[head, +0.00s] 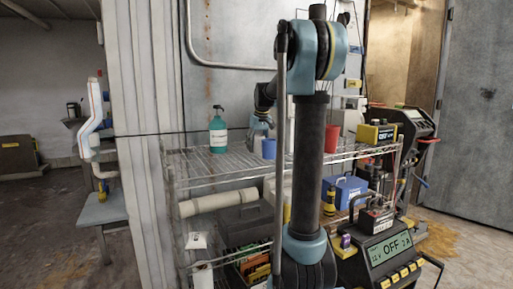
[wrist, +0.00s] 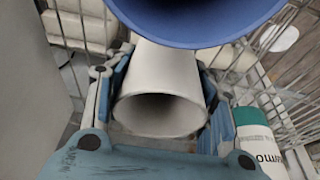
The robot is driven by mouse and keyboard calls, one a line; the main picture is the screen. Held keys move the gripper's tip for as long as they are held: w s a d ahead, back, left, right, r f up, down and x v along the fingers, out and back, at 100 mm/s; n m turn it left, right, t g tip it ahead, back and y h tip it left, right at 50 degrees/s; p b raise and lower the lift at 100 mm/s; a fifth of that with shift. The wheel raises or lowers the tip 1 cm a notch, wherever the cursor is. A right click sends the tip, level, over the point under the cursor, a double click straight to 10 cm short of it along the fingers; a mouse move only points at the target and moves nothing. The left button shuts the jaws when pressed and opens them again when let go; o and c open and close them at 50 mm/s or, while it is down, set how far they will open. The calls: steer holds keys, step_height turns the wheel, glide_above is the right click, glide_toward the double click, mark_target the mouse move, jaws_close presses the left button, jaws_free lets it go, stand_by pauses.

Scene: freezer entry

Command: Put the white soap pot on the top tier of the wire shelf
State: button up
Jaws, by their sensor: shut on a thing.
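The white soap pot (wrist: 168,72) is between the two fingers of my gripper (wrist: 163,88) in the wrist view, its open mouth facing the camera. The gripper is shut on it. In the head view my gripper (head: 261,124) is above the top tier of the wire shelf (head: 215,174), fingers down, with a bit of the white pot (head: 257,147) below it. I cannot tell whether the pot's base touches the wires.
A blue cup (head: 269,149) stands right beside the pot and looms large in the wrist view (wrist: 200,22). A green pump bottle (head: 218,134) stands to the left on the tier. A red cup (head: 304,140) and a yellow-black device (head: 377,133) are to the right. Bare wire shows at front left.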

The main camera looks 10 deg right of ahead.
steer(key=o, duration=1.1)
